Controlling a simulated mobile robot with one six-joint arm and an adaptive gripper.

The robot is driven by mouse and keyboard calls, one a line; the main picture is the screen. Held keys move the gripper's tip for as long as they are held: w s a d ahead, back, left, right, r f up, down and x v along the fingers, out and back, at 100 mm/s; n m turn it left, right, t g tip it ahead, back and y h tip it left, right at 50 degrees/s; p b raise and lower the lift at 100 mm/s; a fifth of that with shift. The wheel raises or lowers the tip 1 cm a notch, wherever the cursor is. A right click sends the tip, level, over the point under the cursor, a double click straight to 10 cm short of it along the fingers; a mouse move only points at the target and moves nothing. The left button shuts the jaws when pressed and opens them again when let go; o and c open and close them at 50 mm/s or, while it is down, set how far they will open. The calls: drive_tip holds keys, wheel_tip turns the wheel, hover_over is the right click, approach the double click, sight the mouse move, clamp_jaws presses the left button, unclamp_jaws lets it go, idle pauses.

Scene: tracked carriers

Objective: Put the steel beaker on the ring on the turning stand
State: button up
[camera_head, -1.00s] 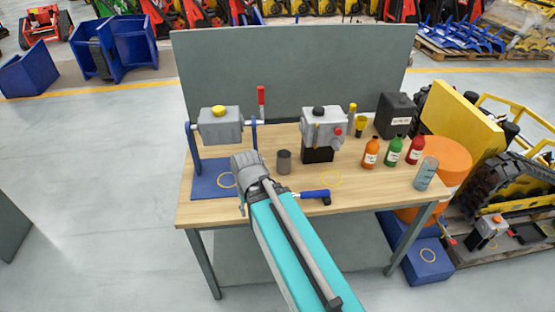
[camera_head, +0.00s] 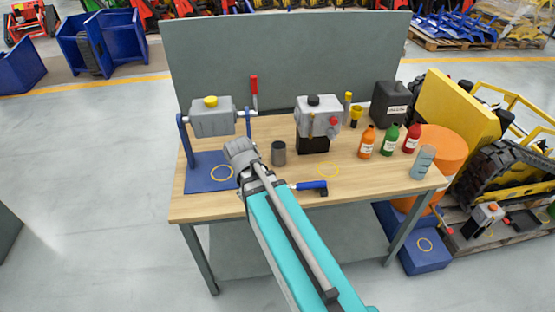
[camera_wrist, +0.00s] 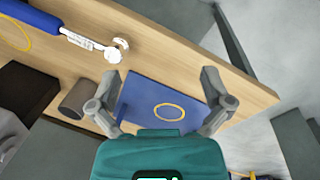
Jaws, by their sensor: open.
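The steel beaker (camera_head: 278,153) is a dark grey cylinder standing upright on the wooden bench, just right of my gripper (camera_head: 238,150). The turning stand (camera_head: 197,183) has a blue base plate, with a yellow ring (camera_head: 222,172) on it and a grey unit (camera_head: 212,120) held above between uprights. In the wrist view, my gripper (camera_wrist: 160,88) is open and empty, its fingers spread over the blue plate (camera_wrist: 135,92). The ring (camera_wrist: 169,112) shows bare between them. The beaker (camera_wrist: 77,98) is outside the fingers, to their left.
A blue-handled tool (camera_head: 312,185) lies near the bench's front, by another yellow ring (camera_head: 328,170). A grey machine (camera_head: 318,122) stands behind. Bottles (camera_head: 366,142), a black canister (camera_head: 390,104) and a clear beaker (camera_head: 424,162) are at the right. A tall panel (camera_head: 290,60) closes the back.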

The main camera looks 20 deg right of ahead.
sight(284, 145)
drive_tip(key=w+d+f+n+h+b, duration=0.1)
drive_tip(key=w+d+n+h+b, duration=0.1)
drive_tip(key=w, duration=0.1)
drive_tip(key=w+d+f+n+h+b, duration=0.1)
drive_tip(key=w+d+f+n+b, duration=0.1)
drive_tip(key=w+d+n+b, duration=0.1)
drive_tip(key=w+d+f+n+h+b, duration=0.2)
drive_tip(key=w+d, duration=0.1)
drive_tip(key=w, duration=0.1)
drive_tip(key=shift+w+h, duration=0.2)
drive_tip(key=shift+h, duration=0.1)
drive_tip(key=w+d+n+h+b, duration=0.2)
drive_tip(key=w+n, duration=0.1)
drive_tip(key=w+d+n+h+b, duration=0.2)
drive_tip(key=w+b, duration=0.1)
drive_tip(key=w+d+n+t+h+b, duration=0.1)
drive_tip(key=w+n+b, duration=0.1)
drive_tip(key=w+n, duration=0.1)
drive_tip(key=shift+w+d+r+n+h+b, duration=0.1)
drive_tip(key=shift+w+d+n+h+b, duration=0.2)
drive_tip(key=shift+w+d+h, duration=0.15)
drive_tip(key=shift+w+d+r+n+h, duration=0.15)
drive_tip(key=shift+w+r+n+h, duration=0.3)
drive_tip(key=shift+n, duration=0.25)
drive_tip(key=shift+f, duration=0.1)
drive_tip(key=shift+b+x, duration=0.6)
drive_tip(key=shift+x, duration=0.35)
drive_tip(key=shift+w+d, duration=0.1)
drive_tip(key=shift+d, duration=0.1)
